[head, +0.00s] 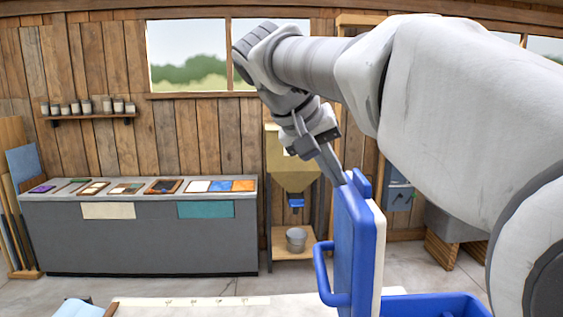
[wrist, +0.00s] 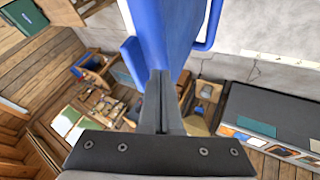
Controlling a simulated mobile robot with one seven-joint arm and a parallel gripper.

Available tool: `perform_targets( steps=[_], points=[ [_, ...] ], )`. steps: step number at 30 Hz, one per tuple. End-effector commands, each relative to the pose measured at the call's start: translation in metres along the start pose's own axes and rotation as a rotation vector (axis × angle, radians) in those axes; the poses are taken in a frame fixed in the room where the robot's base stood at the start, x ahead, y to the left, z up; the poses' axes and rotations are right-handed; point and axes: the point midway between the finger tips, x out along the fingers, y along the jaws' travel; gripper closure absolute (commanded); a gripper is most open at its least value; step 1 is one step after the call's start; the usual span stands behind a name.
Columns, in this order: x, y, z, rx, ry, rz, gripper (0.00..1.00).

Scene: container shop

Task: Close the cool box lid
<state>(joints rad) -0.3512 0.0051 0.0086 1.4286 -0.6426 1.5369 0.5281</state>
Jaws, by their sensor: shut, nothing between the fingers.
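The cool box lid (head: 354,245) stands upright in the head view, blue outside with a pale inner face toward the right. A blue handle loop (head: 322,275) sticks out from its left side. The blue cool box (head: 440,306) shows only partly at the bottom right, below the lid. My gripper (head: 339,180) is shut and empty, pointing down at the lid's top left edge. In the wrist view my shut fingertips (wrist: 161,76) overlap the blue lid (wrist: 172,35). I cannot tell whether they touch it.
A pale work surface (head: 220,307) lies in front, left of the lid. A grey counter (head: 140,235) with several sample tiles stands at the back left. A hopper (head: 293,170) stands over a metal bucket (head: 297,239) behind the lid. The space left of the lid is free.

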Motion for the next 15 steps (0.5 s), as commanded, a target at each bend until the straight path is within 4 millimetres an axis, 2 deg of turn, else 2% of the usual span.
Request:
perform_targets(
  steps=[5, 15],
  points=[
    [0.0059, 0.0137, -0.0004, 0.0, -0.001, 0.001, 1.0],
    [0.0073, 0.0154, -0.0004, -0.002, -0.001, 0.0, 1.0]
  ],
)
